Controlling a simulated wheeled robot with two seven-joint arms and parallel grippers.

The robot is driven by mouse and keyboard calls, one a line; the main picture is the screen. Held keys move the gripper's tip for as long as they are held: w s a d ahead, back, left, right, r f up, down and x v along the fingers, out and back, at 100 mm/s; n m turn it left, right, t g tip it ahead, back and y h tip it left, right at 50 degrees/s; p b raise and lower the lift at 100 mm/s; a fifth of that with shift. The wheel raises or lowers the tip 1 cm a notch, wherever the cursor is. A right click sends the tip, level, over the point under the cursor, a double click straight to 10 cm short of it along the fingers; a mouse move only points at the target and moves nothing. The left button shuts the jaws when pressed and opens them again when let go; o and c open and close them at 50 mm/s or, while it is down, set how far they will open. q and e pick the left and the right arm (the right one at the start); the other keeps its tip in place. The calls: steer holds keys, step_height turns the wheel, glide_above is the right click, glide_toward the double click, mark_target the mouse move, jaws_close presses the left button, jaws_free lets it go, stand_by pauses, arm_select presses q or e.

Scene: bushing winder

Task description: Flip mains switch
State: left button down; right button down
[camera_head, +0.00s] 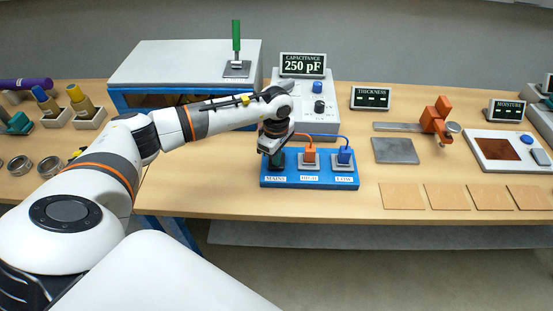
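A green-handled lever (236,38) stands upright on a grey plate on top of the white box at the back; it carries no readable label. A blue panel (310,183) on the table has three positions labelled MAINS, HIGH and LOW. An orange plug (309,154) sits at HIGH and a blue plug (344,156) at LOW. My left gripper (277,154) points down over the MAINS position. A dark green part shows there, mostly hidden by the gripper, and I cannot tell whether the fingers grip it. My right gripper is out of view.
A capacitance meter (303,66) reading 250 pF stands behind the panel. Thickness (371,97) and moisture (506,110) displays show dashes. An orange gauge (437,118), a grey plate (395,151) and several tan sheets (402,196) lie to the right. The table between panel and sheets is clear.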

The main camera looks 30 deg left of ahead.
arm_select(q)
steer(key=shift+f, duration=0.2)
steer(key=shift+r+p, duration=0.45)
steer(key=shift+r, duration=0.45)
steer(key=shift+r+p, duration=1.35)
steer(key=shift+r, duration=1.3)
